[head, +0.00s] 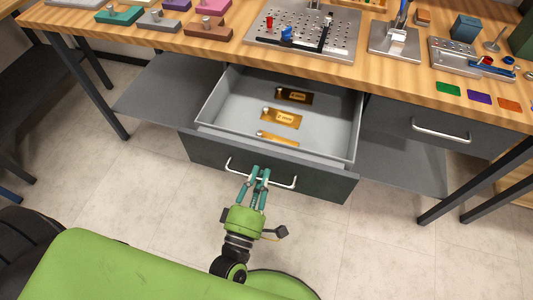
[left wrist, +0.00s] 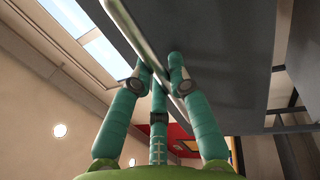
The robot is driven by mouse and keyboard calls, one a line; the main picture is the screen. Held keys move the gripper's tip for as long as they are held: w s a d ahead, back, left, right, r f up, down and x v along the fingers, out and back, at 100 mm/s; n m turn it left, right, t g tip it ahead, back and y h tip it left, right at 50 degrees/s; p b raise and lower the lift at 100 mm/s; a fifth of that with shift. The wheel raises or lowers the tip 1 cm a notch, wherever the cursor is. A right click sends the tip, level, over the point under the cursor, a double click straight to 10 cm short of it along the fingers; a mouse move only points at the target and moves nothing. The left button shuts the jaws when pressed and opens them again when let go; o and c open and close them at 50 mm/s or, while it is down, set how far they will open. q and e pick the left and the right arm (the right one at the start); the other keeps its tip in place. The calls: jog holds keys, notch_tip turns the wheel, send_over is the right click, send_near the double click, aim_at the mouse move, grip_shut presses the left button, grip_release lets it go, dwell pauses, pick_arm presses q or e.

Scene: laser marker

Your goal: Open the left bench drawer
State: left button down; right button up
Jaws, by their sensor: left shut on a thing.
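The left bench drawer (head: 270,168) is pulled out from under the wooden bench, and its grey interior shows. Several gold and dark labelled plates lie inside. Its white bar handle (head: 283,182) is on the dark front panel. My left gripper (head: 258,174) is at the middle of this handle, its teal fingers shut on the bar. In the left wrist view the fingers (left wrist: 160,75) close around the pale handle bar (left wrist: 135,38), beside the dark drawer front (left wrist: 225,45). My right gripper is in neither view.
The bench top (head: 385,75) holds a perforated plate (head: 305,38), coloured blocks, a metal stand (head: 395,40) and small coloured tags. A second drawer (head: 440,128) on the right is shut. Open tiled floor lies in front of the bench.

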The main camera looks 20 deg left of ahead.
pick_arm(q)
jog(key=s, duration=0.4)
jog(key=shift+s, duration=0.1)
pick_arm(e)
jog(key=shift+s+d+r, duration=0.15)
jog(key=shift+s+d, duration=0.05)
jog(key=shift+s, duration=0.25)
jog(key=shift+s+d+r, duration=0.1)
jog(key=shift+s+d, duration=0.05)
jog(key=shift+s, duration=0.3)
pick_arm(q)
jog(key=c, duration=1.1)
grip_release()
jog(key=shift+c, duration=0.2)
jog(key=s+f, duration=0.2)
jog(key=s, duration=0.9)
jog(key=shift+s+a+f, duration=0.15)
jog(key=shift+s+a, duration=0.1)
jog(key=shift+s, duration=0.15)
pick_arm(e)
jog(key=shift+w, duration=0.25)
pick_arm(q)
jog(key=shift+f, duration=0.1)
